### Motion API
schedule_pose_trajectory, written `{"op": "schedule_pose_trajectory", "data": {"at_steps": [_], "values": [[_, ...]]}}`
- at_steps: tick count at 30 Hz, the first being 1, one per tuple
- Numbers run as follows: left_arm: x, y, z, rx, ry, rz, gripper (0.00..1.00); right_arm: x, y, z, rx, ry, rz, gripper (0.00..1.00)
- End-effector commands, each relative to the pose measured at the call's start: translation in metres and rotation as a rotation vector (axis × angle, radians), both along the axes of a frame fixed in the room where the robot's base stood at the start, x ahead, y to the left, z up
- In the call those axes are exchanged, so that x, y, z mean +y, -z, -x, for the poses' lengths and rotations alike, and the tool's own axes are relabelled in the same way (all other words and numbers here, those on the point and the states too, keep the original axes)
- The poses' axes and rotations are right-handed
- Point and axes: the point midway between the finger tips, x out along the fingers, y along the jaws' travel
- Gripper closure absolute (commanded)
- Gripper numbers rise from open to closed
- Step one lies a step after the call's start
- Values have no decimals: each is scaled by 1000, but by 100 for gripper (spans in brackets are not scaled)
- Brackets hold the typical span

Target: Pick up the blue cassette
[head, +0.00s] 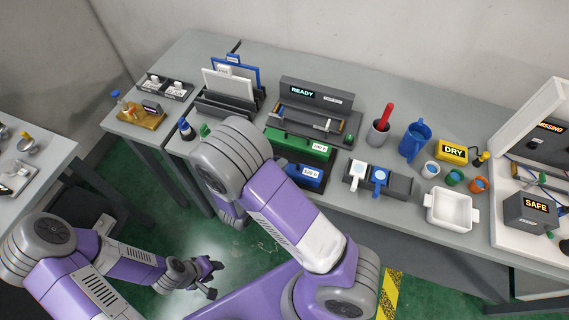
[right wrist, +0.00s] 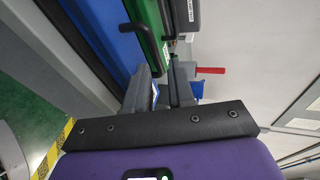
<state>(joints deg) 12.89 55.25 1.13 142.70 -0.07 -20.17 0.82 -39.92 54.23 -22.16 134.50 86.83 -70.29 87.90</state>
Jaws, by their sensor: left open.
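The blue cassette (head: 304,178) sits low on the table in front of the green cassette (head: 300,144); my right arm covers its left part. In the right wrist view a large blue face (right wrist: 108,32) appears to be this cassette, close by, beside the green one (right wrist: 150,14) and a dark handle. My right gripper's fingers are hidden behind my arm in the head view. My left gripper (head: 206,278) is open and empty, low over the green floor, well away from the cassette.
A dark READY station (head: 315,98) stands behind the cassettes. To the right are a grey holder (head: 400,184) with a white and a blue item, a cup with a red tool (head: 380,132), a blue jug (head: 414,141) and a white tray (head: 451,211). A rack (head: 224,108) of panels stands left.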

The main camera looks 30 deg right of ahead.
Motion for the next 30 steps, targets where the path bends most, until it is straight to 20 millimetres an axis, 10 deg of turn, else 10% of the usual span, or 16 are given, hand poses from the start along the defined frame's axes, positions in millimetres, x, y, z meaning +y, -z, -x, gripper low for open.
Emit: {"op": "schedule_pose_trajectory", "data": {"at_steps": [20,25,30], "values": [[0,-4,0,0,0,0,57,-42,23,-32,3,-4,-2,77],[0,-4,0,0,0,0,57,-42,23,-31,3,-3,-2,100],[0,-4,0,0,0,0,57,-42,23,-31,3,-3,-2,100]]}}
